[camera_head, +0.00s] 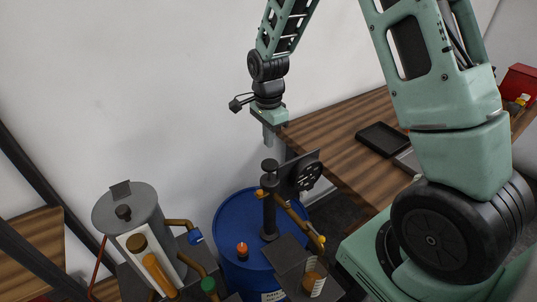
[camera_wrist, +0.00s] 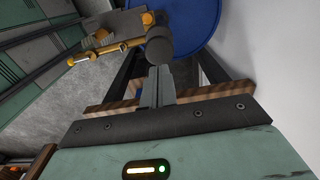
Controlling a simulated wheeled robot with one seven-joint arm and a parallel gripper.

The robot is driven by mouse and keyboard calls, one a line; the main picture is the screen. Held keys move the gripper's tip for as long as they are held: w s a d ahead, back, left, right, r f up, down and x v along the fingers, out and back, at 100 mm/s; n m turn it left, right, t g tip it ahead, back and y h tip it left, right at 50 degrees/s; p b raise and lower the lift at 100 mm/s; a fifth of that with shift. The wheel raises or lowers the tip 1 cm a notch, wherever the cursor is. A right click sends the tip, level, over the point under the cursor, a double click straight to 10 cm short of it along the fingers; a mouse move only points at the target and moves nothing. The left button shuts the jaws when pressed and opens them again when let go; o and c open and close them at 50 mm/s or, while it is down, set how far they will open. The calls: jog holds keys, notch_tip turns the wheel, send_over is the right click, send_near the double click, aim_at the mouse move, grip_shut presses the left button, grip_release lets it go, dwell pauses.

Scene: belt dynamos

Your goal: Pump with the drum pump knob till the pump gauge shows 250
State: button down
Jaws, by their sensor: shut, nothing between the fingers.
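The drum pump stands on the blue drum (camera_head: 229,222) in the head view. Its dark round knob (camera_head: 269,165) tops the black pump column, and the knob also shows in the wrist view (camera_wrist: 160,48), just beyond my fingertips. My gripper (camera_head: 272,142) is shut and empty, pointing down a little above the knob; in the wrist view its fingers (camera_wrist: 157,78) lie together. I cannot tell whether they touch the knob. A dark dial (camera_head: 309,176) on a plate beside the column looks like the pump gauge; its reading is too small to make out.
A brass spout pipe (camera_head: 297,211) runs from the pump toward a grey box. A grey tank (camera_head: 127,208) with brown pipes stands at left. A wooden table (camera_head: 340,130) with a black tray (camera_head: 382,138) lies behind at right. A white wall is behind.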

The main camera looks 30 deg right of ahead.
jog(key=shift+r+b, duration=0.3)
jog(key=shift+r, duration=1.55)
